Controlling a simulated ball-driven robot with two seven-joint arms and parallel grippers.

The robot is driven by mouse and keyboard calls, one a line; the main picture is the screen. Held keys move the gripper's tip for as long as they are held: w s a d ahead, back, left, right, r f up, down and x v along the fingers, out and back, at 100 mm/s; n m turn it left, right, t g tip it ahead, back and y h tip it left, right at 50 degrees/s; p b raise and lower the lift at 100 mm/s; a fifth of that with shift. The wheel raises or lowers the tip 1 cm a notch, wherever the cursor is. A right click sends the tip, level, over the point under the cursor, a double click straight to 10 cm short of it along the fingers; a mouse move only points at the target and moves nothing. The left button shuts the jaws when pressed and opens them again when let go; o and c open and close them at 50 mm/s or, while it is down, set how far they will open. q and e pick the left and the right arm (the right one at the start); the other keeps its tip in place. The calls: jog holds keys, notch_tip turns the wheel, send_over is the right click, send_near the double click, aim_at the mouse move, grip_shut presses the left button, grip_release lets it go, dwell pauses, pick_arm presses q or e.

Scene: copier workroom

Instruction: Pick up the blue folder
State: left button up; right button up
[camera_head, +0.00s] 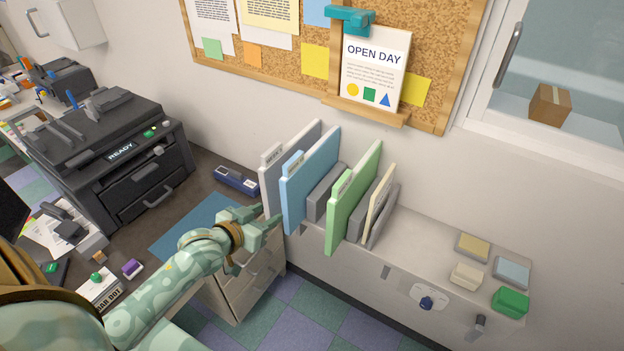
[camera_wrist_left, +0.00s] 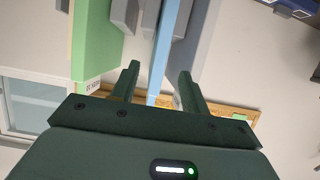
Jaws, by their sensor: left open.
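The blue folder (camera_head: 312,178) stands upright in a row of folders on the grey shelf unit by the wall, between a white-grey folder and a green one. My left gripper (camera_head: 270,214) is open at the front lower edge of the blue folder. In the left wrist view the blue folder's thin edge (camera_wrist_left: 160,55) lines up between the two open fingers of my left gripper (camera_wrist_left: 158,82). I cannot tell if the fingers touch it. My right gripper is not in view.
A white-grey folder (camera_head: 273,185) stands left of the blue one. A green folder (camera_head: 353,200) and a cream folder (camera_head: 380,202) stand to its right, with grey dividers (camera_head: 322,195) between. A black copier (camera_head: 120,150) stands on the dark counter at left.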

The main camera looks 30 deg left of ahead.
aim_at(291, 200)
pick_arm(q)
jog(key=b+x, duration=0.1)
jog(key=x, duration=0.6)
jog(key=shift+w+f, duration=0.2)
jog(key=x, duration=0.2)
jog(key=b+x, duration=0.1)
jog(key=x, duration=0.2)
jog(key=shift+a+f, duration=0.25)
jog(key=shift+f, duration=0.2)
jog(key=shift+s+r, duration=0.1)
jog(key=c, duration=0.3)
grip_shut()
